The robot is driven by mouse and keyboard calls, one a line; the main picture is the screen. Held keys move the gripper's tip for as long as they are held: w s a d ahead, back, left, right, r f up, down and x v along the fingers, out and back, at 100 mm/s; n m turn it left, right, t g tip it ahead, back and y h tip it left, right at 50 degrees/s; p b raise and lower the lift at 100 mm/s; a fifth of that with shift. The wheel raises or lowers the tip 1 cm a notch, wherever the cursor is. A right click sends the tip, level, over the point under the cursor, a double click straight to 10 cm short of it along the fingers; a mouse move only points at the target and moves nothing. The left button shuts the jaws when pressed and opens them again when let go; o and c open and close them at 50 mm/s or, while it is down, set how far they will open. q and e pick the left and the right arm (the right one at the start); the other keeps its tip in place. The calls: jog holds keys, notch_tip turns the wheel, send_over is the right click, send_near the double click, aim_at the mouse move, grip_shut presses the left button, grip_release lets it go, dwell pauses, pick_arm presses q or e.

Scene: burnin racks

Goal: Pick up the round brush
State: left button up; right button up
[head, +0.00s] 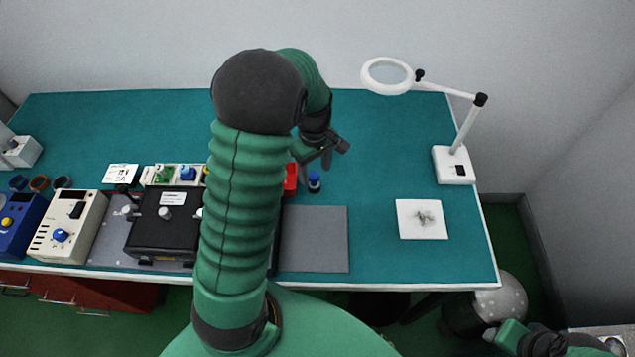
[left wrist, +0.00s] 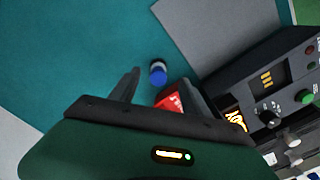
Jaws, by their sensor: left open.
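A small upright blue-topped round piece (head: 314,182), which I take to be the round brush, stands on the green bench mat. It also shows in the left wrist view (left wrist: 158,73), with a blue top and a darker body. My left gripper (head: 336,154) is open and empty above and beyond it in the head view. In the left wrist view the brush lies between the lines of the two spread fingers, with no visible contact. Part of my right arm shows at the bottom right of the head view; its fingers cannot be made out.
A red object (head: 291,178) stands close left of the brush. A black instrument box (head: 163,238) is farther left. A grey mat (head: 313,240) lies in front. A white sheet (head: 421,219) and magnifier lamp (head: 454,166) are right. The bench behind the brush is clear.

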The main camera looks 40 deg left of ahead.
aim_at(315, 184)
pick_arm(q)
notch_tip(315, 184, down, 2)
jog(key=shift+s+a+f, duration=0.1)
jog(key=shift+a, duration=0.05)
jog(key=f, duration=0.5)
jog(key=shift+w+a+f, duration=0.15)
jog(key=shift+w+a, duration=0.05)
jog(key=shift+w, duration=0.1)
jog(key=shift+s+d, duration=0.1)
jog(key=shift+d, duration=0.1)
jog(key=c, duration=0.4)
jog(key=shift+a, duration=0.1)
grip_shut()
